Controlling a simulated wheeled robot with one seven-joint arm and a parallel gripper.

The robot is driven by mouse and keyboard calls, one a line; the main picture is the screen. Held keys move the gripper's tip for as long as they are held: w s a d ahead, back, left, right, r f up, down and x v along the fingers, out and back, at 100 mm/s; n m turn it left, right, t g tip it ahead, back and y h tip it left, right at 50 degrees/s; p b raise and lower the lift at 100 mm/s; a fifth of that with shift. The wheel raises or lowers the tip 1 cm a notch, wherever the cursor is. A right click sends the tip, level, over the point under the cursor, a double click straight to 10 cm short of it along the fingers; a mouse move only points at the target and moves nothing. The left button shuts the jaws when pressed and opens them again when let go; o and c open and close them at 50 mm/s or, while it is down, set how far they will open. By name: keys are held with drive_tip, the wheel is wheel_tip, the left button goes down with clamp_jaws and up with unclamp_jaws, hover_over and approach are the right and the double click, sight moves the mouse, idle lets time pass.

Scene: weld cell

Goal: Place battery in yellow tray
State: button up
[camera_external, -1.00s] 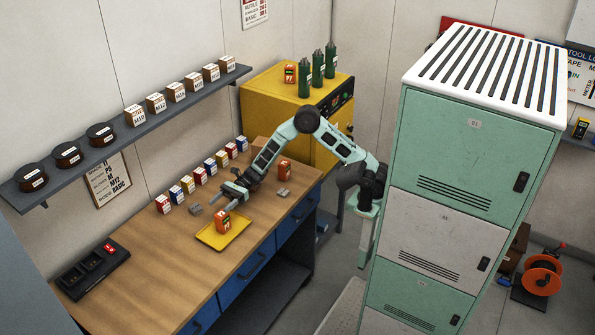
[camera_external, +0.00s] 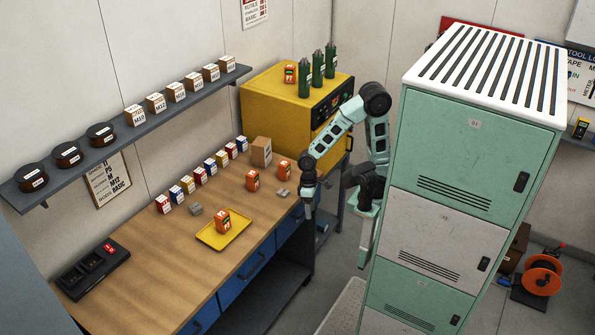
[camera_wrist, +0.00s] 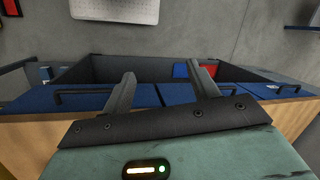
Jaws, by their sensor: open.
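One orange battery (camera_external: 223,221) stands upright in the yellow tray (camera_external: 208,238) on the wooden bench. Two more orange batteries stand on the bench to the right of the tray, one near the middle (camera_external: 253,180) and one near the right end (camera_external: 285,170). My gripper (camera_external: 308,213) points down beside the bench's front right edge, clear of the tray and batteries. In the wrist view its two fingers (camera_wrist: 162,90) are spread apart with nothing between them. The tray and batteries do not show in the wrist view.
Small grey blocks (camera_external: 195,210) and a row of coloured boxes (camera_external: 200,176) stand behind the tray. A black charger (camera_external: 92,272) lies at the bench's left end. A cardboard box (camera_external: 262,152) stands near the yellow cabinet (camera_external: 270,90). Green lockers (camera_external: 470,150) stand to the right.

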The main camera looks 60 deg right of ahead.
drive_tip(key=d+n, duration=0.1)
drive_tip(key=d+n+t+h, duration=0.1)
drive_tip(key=d, duration=0.1)
drive_tip(key=d+n+t, duration=0.1)
drive_tip(key=d, duration=0.1)
drive_tip(key=shift+s+d+f+n+h, duration=0.1)
drive_tip(key=shift+s+d+n+h, duration=0.2)
drive_tip(key=shift+s+h, duration=0.1)
